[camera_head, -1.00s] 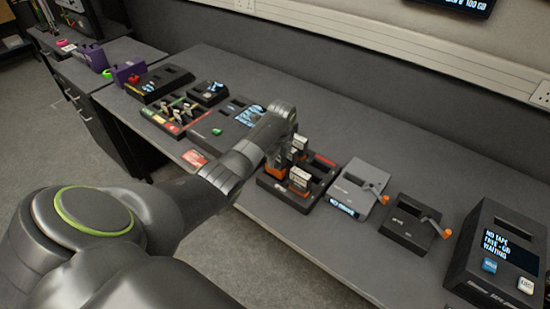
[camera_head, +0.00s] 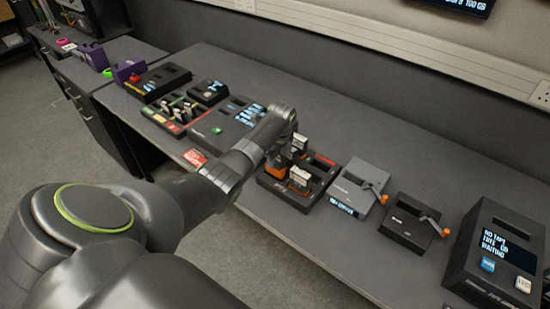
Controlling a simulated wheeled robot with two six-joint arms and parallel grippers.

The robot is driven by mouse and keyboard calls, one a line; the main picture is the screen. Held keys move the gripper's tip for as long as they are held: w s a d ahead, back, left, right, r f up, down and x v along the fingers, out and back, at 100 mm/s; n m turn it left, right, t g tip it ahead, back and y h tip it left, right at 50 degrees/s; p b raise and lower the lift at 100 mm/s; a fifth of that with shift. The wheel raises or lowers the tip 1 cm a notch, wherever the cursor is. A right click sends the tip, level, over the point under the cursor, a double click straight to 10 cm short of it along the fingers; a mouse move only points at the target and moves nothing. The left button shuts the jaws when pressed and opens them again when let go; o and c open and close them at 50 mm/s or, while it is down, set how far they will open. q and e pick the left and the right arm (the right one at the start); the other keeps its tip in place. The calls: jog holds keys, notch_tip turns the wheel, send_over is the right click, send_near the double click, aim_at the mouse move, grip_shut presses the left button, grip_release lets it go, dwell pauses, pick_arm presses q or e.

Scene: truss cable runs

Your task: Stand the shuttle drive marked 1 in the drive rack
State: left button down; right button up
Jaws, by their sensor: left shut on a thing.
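The dark drive rack (camera_head: 259,181) sits near the front edge of the table, with orange and silver drives standing in it. One drive (camera_head: 300,177) stands at its front, and another drive (camera_head: 299,144) shows behind, close to my gripper. My left gripper (camera_head: 277,160) is over the rack's left part, low among the drives, and is shut on a drive mostly hidden by my wrist. I cannot read the numbers on the drives, so I cannot tell which is marked 1, nor whether the held one touches the rack's floor. My right gripper is out of view.
Right of the rack stand a grey crank device (camera_head: 353,190), a black crank device (camera_head: 408,221) and a black box with a screen (camera_head: 495,250). Left are a wide dark panel (camera_head: 222,126) and a slotted tray (camera_head: 178,113). The table behind the rack is clear.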

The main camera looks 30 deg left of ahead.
pick_arm(q)
jog(key=shift+f, duration=0.35)
dwell(0.5)
jog(key=shift+f+b, duration=0.4)
jog(key=shift+f, duration=0.2)
dwell(0.7)
jog(key=shift+f+b, duration=0.6)
jog(key=shift+f, duration=0.5)
dwell(0.4)
jog(key=c, duration=0.8)
grip_release()
jog(key=shift+o, duration=0.2)
notch_tip(320, 180, up, 8)
jog(key=p, duration=0.8)
jog(key=shift+f, duration=0.2)
